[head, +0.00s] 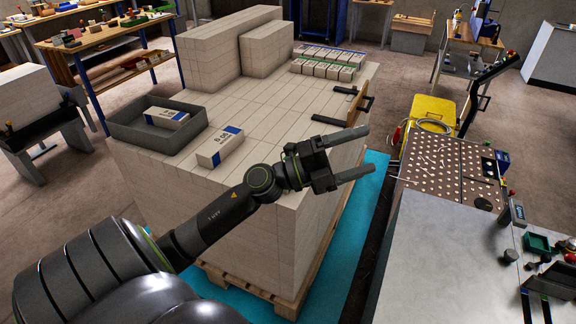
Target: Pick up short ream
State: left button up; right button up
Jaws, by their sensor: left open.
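A white ream with a blue end band (220,148) lies on top of the large block of stacked white packs (275,125), near its front left. A second white and blue ream (166,117) lies inside a grey open tray (133,133) to its left. I cannot tell which of them is the short ream. My left gripper (368,150) is open and empty, its fingers pointing right beyond the block's right edge. It is to the right of the loose ream and apart from it. My right gripper is not in view.
Two rows of small packs (328,64) sit at the back of the block. A taller stack (220,50) stands at the back left. A wooden board with dark brackets (356,110) stands at the right edge. A grey bench (450,255) is at the right.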

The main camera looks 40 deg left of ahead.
pick_arm(q)
jog(key=a+f+m+g+y, duration=0.3)
jog(key=f+m+g+y, duration=0.25)
jog(key=m+g, duration=0.4)
jog(key=a+r+n+g+y, duration=0.35)
jog(key=a+y, duration=0.65)
jog(key=a, duration=0.7)
jog(key=b+x, duration=0.2)
jog(key=x, duration=0.3)
jog(key=b+x, duration=0.3)
jog(key=x, duration=0.2)
jog(key=shift+s+a+f, duration=0.1)
jog(key=shift+s+f, duration=0.05)
jog(key=shift+f, duration=0.25)
jog(key=p+x, duration=0.1)
jog(key=x, duration=0.4)
jog(key=shift+a+f+p, duration=0.2)
jog(key=shift+p, duration=0.15)
jog(key=shift+f, duration=0.2)
jog(key=shift+r, duration=0.1)
jog(key=c, duration=1.2)
jog(key=shift+c, duration=0.2)
